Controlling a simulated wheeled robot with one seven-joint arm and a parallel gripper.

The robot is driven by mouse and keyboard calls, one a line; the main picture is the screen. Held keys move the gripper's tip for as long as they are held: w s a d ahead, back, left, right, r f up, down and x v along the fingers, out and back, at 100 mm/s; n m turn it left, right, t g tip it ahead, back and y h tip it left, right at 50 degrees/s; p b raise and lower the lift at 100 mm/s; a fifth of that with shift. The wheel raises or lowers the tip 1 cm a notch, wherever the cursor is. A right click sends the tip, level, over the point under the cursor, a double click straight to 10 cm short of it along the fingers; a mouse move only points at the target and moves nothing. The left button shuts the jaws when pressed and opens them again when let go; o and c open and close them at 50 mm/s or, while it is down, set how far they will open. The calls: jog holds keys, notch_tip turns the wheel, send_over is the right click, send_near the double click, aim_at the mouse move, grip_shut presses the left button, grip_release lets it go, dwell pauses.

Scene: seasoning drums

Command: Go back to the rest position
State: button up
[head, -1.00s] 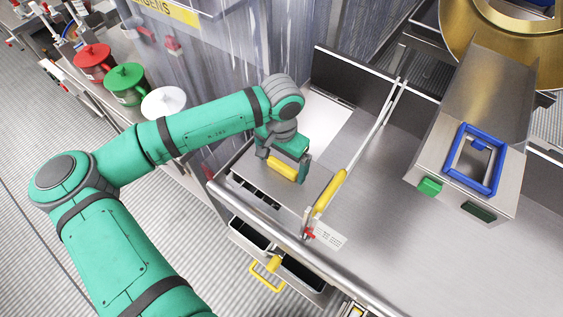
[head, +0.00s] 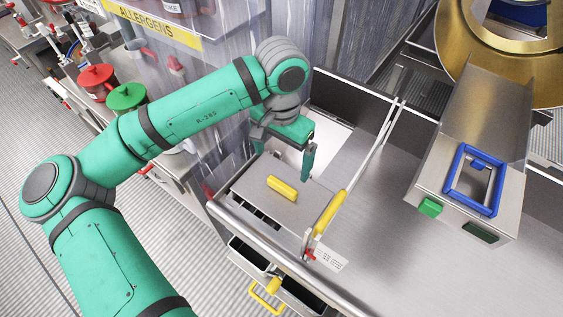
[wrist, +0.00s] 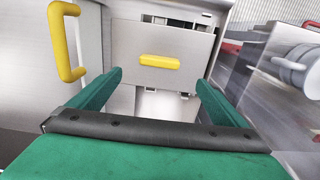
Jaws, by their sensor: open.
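My gripper (head: 281,162) is open and empty in the head view, raised above the steel counter. It is behind and above a steel lid with a yellow handle (head: 282,188). In the wrist view the two green fingers of my gripper (wrist: 152,92) stand wide apart. The same short yellow handle (wrist: 159,61) lies beyond them, apart from both fingertips. The green arm reaches in from the left of the head view.
A long yellow handle (head: 329,212) on a metal frame stands right of the lid. An open drawer (head: 301,295) is below the counter edge. A steel chute with a blue frame (head: 474,183) stands at right. Red (head: 96,82) and green (head: 126,97) lidded pots are at left.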

aim_at(281, 185)
dwell(0.3)
notch_tip(281, 185, down, 12)
jog(key=shift+r, duration=1.5)
